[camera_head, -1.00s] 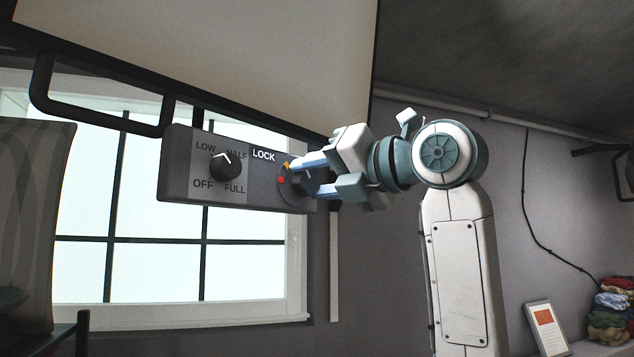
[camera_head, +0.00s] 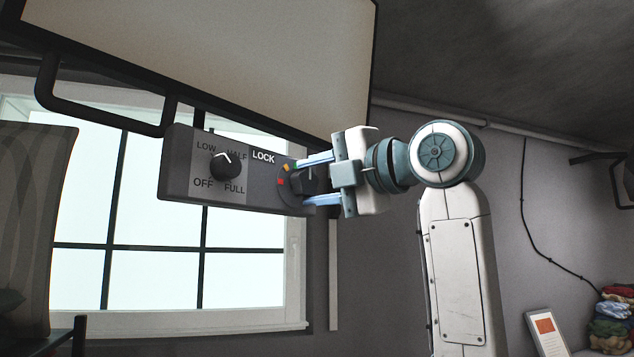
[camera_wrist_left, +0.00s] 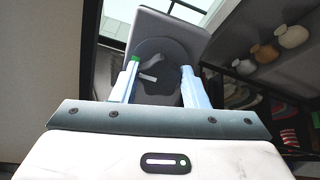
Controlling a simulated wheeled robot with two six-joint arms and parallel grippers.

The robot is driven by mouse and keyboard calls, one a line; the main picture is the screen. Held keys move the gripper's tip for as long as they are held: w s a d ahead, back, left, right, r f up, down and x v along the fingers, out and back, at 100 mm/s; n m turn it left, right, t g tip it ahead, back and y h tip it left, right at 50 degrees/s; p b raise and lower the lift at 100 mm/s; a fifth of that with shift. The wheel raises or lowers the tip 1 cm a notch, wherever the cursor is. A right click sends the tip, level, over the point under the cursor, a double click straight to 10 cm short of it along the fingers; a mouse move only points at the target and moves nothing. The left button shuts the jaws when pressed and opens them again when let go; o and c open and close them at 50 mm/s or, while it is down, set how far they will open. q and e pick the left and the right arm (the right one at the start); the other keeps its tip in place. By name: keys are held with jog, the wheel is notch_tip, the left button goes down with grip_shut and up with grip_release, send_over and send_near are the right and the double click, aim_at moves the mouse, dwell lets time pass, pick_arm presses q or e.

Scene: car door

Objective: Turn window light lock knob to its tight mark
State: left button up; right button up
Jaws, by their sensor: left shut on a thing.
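A grey panel (camera_head: 258,190) carries two black knobs. The lock knob (camera_head: 310,182), at its right end under the word LOCK, sits on a dial with small coloured marks: red and orange show at its left edge. My left gripper (camera_head: 318,179) is shut on this knob, one finger above and one below. In the left wrist view the fingers (camera_wrist_left: 160,84) stand on either side of the lock knob (camera_wrist_left: 158,88), which has a white pointer line. A green mark (camera_wrist_left: 135,60) shows beside the left finger there. No TIGHT label is readable. My right gripper is not in view.
The other knob (camera_head: 226,167), with OFF, LOW, HALF and FULL around it, is left on the panel. A large pale board (camera_head: 200,50) with a black handle (camera_head: 100,118) hangs just above. A window (camera_head: 160,250) lies behind; the space below the panel is open.

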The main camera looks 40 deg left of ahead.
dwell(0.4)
pick_arm(q)
jog(key=o, duration=1)
jog(key=shift+c, duration=0.2)
jog(key=d+b, duration=0.3)
jog(key=d, duration=0.7)
jog(key=shift+w+d+b, duration=0.25)
jog(key=shift+d+b, duration=0.15)
